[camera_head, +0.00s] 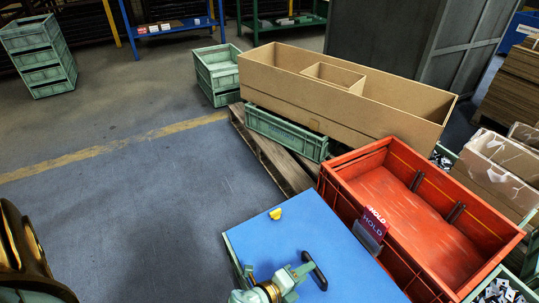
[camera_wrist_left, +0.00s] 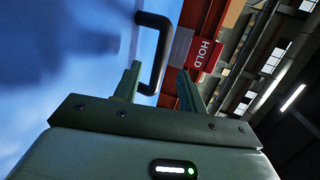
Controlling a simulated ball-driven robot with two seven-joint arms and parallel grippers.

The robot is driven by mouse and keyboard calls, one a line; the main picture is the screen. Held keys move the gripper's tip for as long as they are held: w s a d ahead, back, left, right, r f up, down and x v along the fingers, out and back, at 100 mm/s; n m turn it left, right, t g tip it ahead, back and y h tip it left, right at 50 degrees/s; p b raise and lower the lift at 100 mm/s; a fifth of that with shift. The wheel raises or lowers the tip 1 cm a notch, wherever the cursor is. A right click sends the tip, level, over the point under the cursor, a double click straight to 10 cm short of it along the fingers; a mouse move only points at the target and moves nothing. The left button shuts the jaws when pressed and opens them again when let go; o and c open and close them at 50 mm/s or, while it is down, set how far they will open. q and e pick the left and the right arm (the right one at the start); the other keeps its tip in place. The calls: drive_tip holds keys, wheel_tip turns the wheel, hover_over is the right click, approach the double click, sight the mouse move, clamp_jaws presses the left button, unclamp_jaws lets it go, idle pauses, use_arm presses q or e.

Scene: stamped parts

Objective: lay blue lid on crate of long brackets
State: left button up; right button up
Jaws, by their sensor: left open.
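The blue lid (camera_head: 305,235) lies flat at the bottom centre of the head view, with a yellow tag (camera_head: 275,213) near its far corner and a black handle (camera_head: 316,272) on top. A strip of green shows below its left edge; what is under it is mostly hidden. My left gripper (camera_head: 303,271) is low over the lid at the handle. In the left wrist view its fingers (camera_wrist_left: 159,72) are apart, with the handle (camera_wrist_left: 152,50) between them. Metal parts lie in a green crate (camera_head: 500,291) at bottom right; I cannot tell whether they are long brackets. My right gripper is not in view.
An empty red crate (camera_head: 425,222) with a HOLD sign (camera_head: 374,222) stands right beside the lid. Behind it, a long cardboard box (camera_head: 330,100) rests above a green crate (camera_head: 285,133) and a wooden pallet (camera_head: 268,152). The floor (camera_head: 130,215) at left is clear.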

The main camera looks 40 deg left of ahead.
use_arm(q)
drive_tip(key=p+v, duration=0.2)
drive_tip(key=v, duration=0.9)
drive_tip(key=shift+p, duration=0.3)
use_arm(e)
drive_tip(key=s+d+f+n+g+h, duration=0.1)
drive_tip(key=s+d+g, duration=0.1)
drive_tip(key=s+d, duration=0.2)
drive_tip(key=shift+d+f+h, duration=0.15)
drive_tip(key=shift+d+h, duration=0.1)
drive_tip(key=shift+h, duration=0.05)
use_arm(q)
drive_tip(key=shift+s, duration=0.1)
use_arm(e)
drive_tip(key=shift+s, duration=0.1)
